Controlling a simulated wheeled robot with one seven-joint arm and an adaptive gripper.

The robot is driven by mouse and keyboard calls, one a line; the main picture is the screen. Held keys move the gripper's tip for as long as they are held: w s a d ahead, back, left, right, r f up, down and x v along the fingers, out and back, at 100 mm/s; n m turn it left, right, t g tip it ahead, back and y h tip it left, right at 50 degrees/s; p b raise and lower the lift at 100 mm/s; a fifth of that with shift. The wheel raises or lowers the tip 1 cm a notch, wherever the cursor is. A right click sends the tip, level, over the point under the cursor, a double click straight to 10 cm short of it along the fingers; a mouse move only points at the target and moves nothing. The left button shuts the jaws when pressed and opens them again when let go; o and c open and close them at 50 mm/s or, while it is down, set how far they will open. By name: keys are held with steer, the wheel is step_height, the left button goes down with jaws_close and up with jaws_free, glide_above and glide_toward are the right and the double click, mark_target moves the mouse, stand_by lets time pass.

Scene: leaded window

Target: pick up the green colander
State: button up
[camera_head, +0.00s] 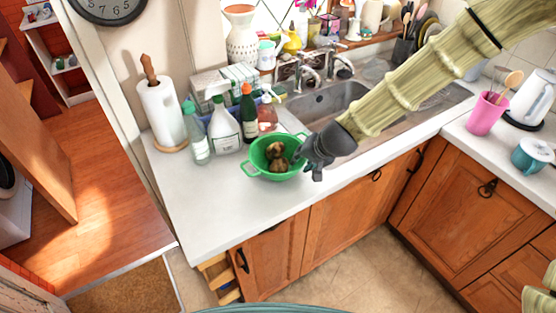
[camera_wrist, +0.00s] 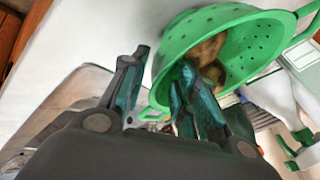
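The green colander (camera_head: 258,160) stands upright on the white counter, with brown lumpy items (camera_head: 277,157) inside. It has two side handles and small holes. My gripper (camera_head: 306,163) is at its right side in the head view. In the wrist view my gripper (camera_wrist: 162,65) has its two fingers apart, and the colander (camera_wrist: 215,22) fills the upper right. The right finger overlaps the bowl's opening and the left finger is outside the rim. The near wall lies between them. I cannot tell whether either finger touches it.
Several bottles (camera_head: 223,125) stand close behind the colander. A paper towel roll (camera_head: 163,112) is at the back left. The sink (camera_head: 320,103) is behind my gripper. The counter's front left (camera_head: 208,205) is clear up to its edge.

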steer(key=shift+w+a+f, duration=0.1)
steer(key=shift+w+f, duration=0.1)
steer(key=shift+f, duration=0.1)
jaws_close()
steer(key=shift+r, duration=0.15)
